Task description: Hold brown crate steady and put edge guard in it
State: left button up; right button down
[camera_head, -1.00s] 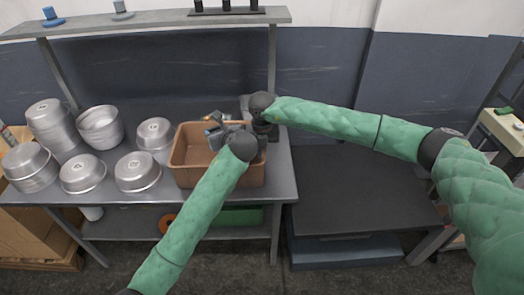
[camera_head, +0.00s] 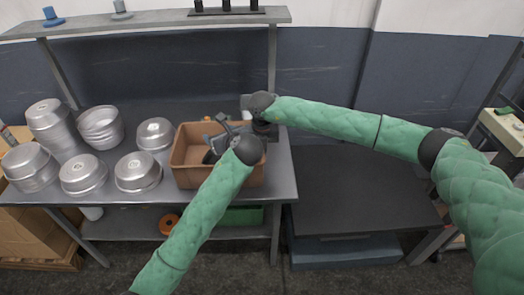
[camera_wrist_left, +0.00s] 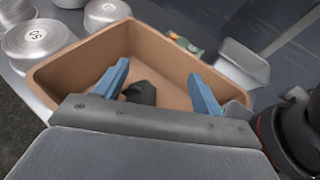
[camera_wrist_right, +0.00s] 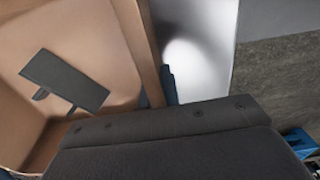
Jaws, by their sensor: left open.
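The brown crate (camera_head: 190,178) stands on the metal table; its inside shows in the left wrist view (camera_wrist_left: 75,75) and the right wrist view (camera_wrist_right: 100,25). My left gripper (camera_head: 212,148) is over the crate, its blue fingers (camera_wrist_left: 160,85) apart. A dark piece, apparently the edge guard (camera_wrist_left: 142,94), shows low in the crate between those fingers. In the right wrist view a dark flat plate (camera_wrist_right: 65,80) shows inside the crate; I cannot tell whether it is the same piece. My right gripper (camera_wrist_right: 158,88) is shut on the crate's right wall, one finger outside it.
Several metal pans (camera_head: 137,172) stand left of the crate, close to it. A shelf (camera_head: 150,20) runs above the table's back. A dark lower surface (camera_head: 350,190) to the right is clear. A grey container (camera_wrist_left: 243,62) stands beyond the crate.

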pick_arm(q)
jog(key=v, duration=0.9)
jog(key=shift+f, duration=0.1)
pick_arm(e)
jog(key=c, duration=1.6)
grip_release()
jog(key=shift+o, duration=0.2)
